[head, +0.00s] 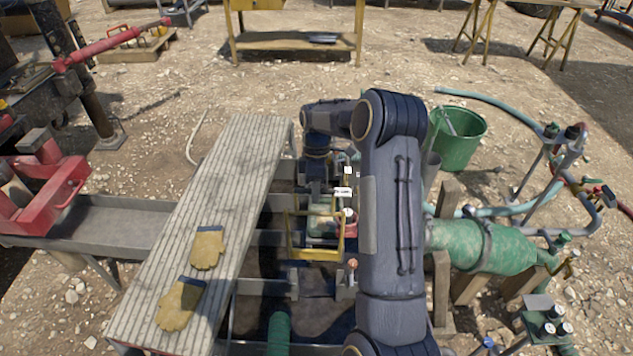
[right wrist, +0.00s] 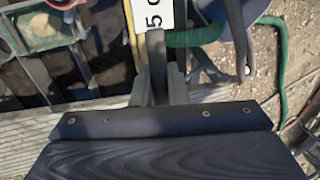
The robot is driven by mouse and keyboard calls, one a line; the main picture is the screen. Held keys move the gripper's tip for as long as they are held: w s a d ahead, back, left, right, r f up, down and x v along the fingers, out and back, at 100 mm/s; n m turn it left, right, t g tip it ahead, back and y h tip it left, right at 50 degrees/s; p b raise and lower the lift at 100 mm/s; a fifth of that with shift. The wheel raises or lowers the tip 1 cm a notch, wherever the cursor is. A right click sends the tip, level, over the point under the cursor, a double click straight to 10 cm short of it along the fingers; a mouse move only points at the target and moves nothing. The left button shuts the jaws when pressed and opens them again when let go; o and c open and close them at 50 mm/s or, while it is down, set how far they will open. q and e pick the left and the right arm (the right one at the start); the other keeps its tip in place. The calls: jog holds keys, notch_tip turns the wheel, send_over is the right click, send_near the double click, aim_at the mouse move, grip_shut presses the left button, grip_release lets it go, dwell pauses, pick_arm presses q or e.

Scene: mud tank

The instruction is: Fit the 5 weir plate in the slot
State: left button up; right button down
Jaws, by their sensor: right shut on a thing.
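My right gripper (right wrist: 162,85) is shut on a narrow grey upright part of the weir plate (right wrist: 156,50). In the head view the white tag (head: 343,191) shows small beside my right wrist. The rest of the plate is hidden by my arm or out of frame. The mud tank (head: 265,287) lies below, with a yellow frame (head: 315,254) over it. I cannot make out the slot, or whether the plate touches it. My left gripper is not in view.
A ribbed walkway (head: 222,185) with two yellow gloves (head: 208,247) lies left of the tank. A green vessel (head: 485,245) and pipework stand right. A green bucket (head: 457,138) stands behind. A green hose (head: 278,333) rises at the front.

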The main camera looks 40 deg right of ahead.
jog(key=shift+d+r, duration=0.1)
jog(key=shift+d, duration=0.2)
jog(key=shift+f, duration=0.2)
notch_tip(320, 180, down, 10)
jog(key=b, duration=0.7)
jog(key=shift+s, duration=0.15)
jog(key=b, duration=0.7)
send_over(318, 259)
jog(key=shift+w+d+f, duration=0.1)
jog(key=shift+w+f, duration=0.05)
jog(key=shift+f, duration=2.55)
jog(key=shift+w+d+f, duration=0.1)
jog(key=shift+f, duration=2.7)
jog(key=shift+f+b, duration=3.4)
jog(key=shift+f, duration=1.4)
